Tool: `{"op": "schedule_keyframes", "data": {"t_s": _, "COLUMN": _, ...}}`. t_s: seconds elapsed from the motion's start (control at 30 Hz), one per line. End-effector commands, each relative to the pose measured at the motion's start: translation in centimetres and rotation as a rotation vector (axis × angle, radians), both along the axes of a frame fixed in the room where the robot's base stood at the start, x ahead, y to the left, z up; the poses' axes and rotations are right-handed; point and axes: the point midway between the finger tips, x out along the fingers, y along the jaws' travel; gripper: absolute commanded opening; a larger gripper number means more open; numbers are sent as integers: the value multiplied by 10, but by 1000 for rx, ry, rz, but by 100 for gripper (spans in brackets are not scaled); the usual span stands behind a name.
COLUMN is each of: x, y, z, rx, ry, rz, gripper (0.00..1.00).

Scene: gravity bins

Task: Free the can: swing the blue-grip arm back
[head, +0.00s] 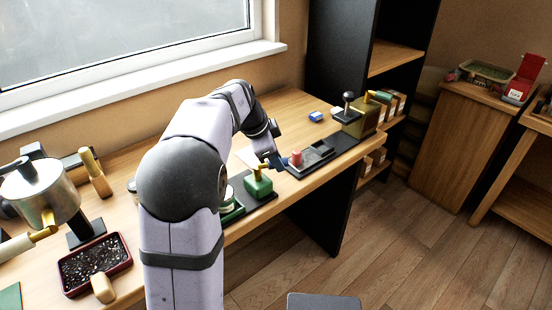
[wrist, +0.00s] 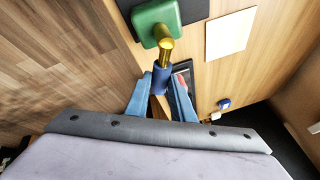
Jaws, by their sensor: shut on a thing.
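A green block (head: 258,186) stands on a dark base on the bench, with a brass arm (head: 263,172) rising from it. In the wrist view the brass arm (wrist: 166,50) runs from the green block (wrist: 157,20) to a dark blue grip (wrist: 161,79). My gripper (wrist: 160,90) has its light blue fingers on both sides of this grip and is shut on it. In the head view my gripper (head: 274,163) is at the arm's end, which it partly hides. A red cylinder (head: 296,158), likely the can, stands upright in a dark tray just right of my gripper.
The dark tray (head: 322,158) lies near the bench's front edge. A brass-coloured box with a black-knobbed lever (head: 348,104) stands to its right. A small blue block (head: 316,116) lies behind. A metal pot (head: 42,190) and a tray of dark pieces (head: 95,263) are at the left.

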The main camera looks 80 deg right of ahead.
Motion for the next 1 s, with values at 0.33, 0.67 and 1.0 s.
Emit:
{"op": "schedule_keyframes", "data": {"t_s": 0.33, "x": 0, "y": 5, "z": -1, "rx": 1, "ry": 1, "rz": -94, "gripper": 0}}
{"op": "schedule_keyframes", "data": {"t_s": 0.67, "x": 0, "y": 17, "z": -1, "rx": 0, "ry": 1, "rz": -349, "gripper": 0}}
{"op": "schedule_keyframes", "data": {"t_s": 1.0, "x": 3, "y": 32, "z": 1, "rx": 1, "ry": 2, "rz": -634, "gripper": 0}}
